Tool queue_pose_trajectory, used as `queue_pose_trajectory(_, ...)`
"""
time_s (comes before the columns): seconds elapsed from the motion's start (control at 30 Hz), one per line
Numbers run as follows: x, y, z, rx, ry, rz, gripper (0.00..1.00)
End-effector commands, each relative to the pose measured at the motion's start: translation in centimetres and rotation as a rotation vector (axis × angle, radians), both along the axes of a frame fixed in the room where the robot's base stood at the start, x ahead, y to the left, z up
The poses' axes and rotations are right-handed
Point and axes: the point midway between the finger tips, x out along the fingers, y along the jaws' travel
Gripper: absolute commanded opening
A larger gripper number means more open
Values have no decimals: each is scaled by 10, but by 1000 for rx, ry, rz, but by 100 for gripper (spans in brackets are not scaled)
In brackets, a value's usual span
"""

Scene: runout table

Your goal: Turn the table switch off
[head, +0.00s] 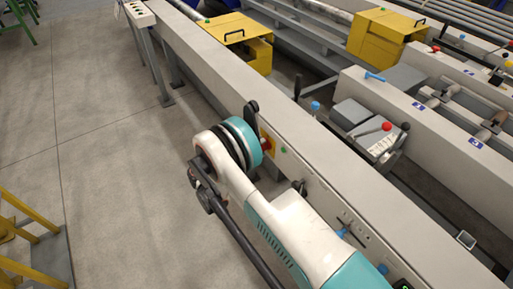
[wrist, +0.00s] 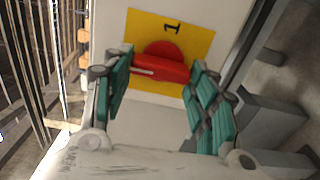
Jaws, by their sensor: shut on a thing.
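The table switch is a red rotary knob with a bar handle (wrist: 160,68) on a yellow plate (wrist: 190,34) marked "1", seen in the wrist view. The bar lies roughly crosswise in that picture, slightly tilted, and the "1" is above it. My gripper (wrist: 162,72) has one teal-padded finger at each end of the bar and is shut on it. In the head view, the yellow plate (head: 269,134) with a bit of red shows on the side of the long grey beam, just past my wrist, which hides most of the switch and my fingers.
The long grey table beam (head: 330,172) runs diagonally beside my arm. A small green button (head: 284,150) sits near the switch. A red-knobbed lever (head: 386,127) and yellow housings (head: 233,32) stand beyond. Open floor (head: 110,150) lies to the left.

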Motion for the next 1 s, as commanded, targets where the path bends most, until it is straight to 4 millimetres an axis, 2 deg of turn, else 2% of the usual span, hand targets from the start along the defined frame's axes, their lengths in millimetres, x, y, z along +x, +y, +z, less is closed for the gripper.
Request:
queue_pose_trajectory(0.1, 1, 0, 0, -1, 1, 2, 29)
queue_pose_trajectory(0.13, 1, 0, 0, 0, 0, 2, 58)
queue_pose_trajectory(0.2, 1, 0, 0, 0, 0, 2, 73)
queue_pose_trajectory(0.63, -2, 4, 0, 1, -1, 2, 73)
queue_pose_trajectory(1.0, -32, 49, 0, 0, 0, 3, 73)
